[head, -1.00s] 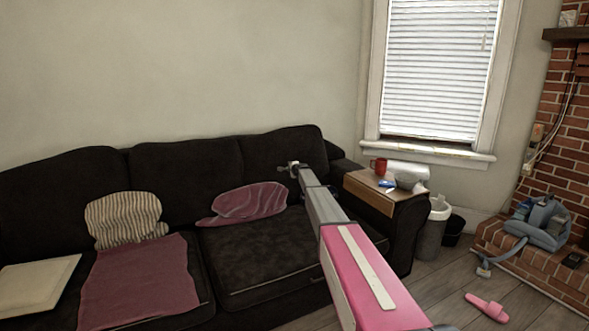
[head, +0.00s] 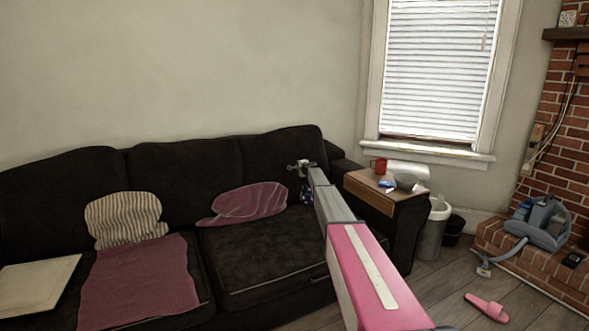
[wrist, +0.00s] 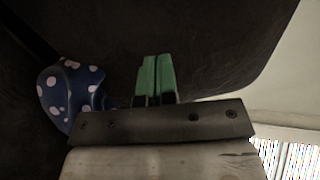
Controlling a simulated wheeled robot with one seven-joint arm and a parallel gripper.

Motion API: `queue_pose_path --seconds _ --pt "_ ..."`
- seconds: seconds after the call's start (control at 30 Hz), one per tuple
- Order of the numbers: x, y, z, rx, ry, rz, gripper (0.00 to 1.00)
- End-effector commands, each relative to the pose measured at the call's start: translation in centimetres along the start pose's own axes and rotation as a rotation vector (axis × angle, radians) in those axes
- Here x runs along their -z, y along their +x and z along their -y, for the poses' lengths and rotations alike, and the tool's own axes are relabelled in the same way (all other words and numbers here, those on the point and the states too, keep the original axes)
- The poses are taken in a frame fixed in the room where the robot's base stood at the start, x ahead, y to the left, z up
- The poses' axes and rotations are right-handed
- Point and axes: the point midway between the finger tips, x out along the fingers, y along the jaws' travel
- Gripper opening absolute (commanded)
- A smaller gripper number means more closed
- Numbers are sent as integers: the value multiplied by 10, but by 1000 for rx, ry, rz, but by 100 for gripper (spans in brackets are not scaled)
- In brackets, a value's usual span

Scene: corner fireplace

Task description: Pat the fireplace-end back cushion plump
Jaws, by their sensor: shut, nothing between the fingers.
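The fireplace-end back cushion (head: 275,152) is the dark one at the right end of the sofa, upright and rounded on top. My gripper (head: 299,166) is in front of its right part in the head view. In the wrist view the green fingers of my gripper (wrist: 156,75) are together with nothing between them. The dark cushion (wrist: 210,40) fills most of the wrist view beyond the fingertips. I cannot tell whether they touch it. My arm hides a little of the sofa's right end.
A blue polka-dot item (wrist: 70,92) sits close to my gripper, partly hidden by my arm in the head view (head: 306,194). A pink pillow (head: 248,203) lies left of it. The right armrest carries a wooden tray (head: 368,190) and a red mug (head: 379,166).

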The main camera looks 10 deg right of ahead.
Motion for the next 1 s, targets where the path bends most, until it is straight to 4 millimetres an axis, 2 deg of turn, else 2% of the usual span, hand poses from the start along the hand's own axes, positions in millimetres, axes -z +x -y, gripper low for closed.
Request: queue_pose_path --seconds 0.87,1.0 --pt "0 36 0 0 0 0 0" --pt "0 34 0 0 0 0 0"
